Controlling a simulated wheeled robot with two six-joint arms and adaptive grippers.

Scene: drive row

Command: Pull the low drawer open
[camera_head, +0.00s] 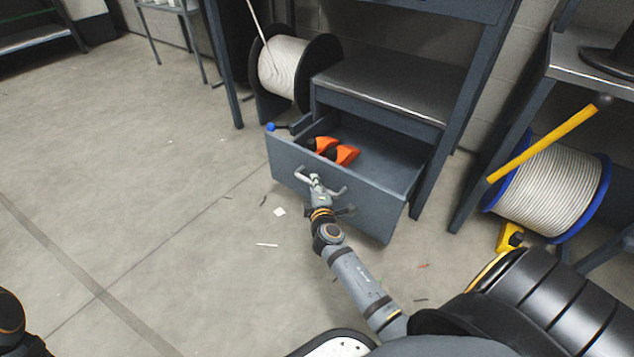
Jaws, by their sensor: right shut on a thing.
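The low drawer (375,205) stands pulled out of its grey cabinet (395,85), under a workbench. Its inside is in view, with orange and black things (345,155) lying in it. A light metal bar handle (335,191) sits on its front. My right gripper (315,182) is at the handle's middle and is shut on it; its fingertips are small in the picture. My right arm reaches up to it from the lower right. A part of my left arm (12,315) shows at the lower left edge; its gripper is out of view.
A cable reel (288,68) stands left of the cabinet. A blue-rimmed reel (555,190) and a yellow bar (545,142) are at the right. Dark bench legs (222,65) stand either side. The floor left of the drawer is clear except for small scraps (279,211).

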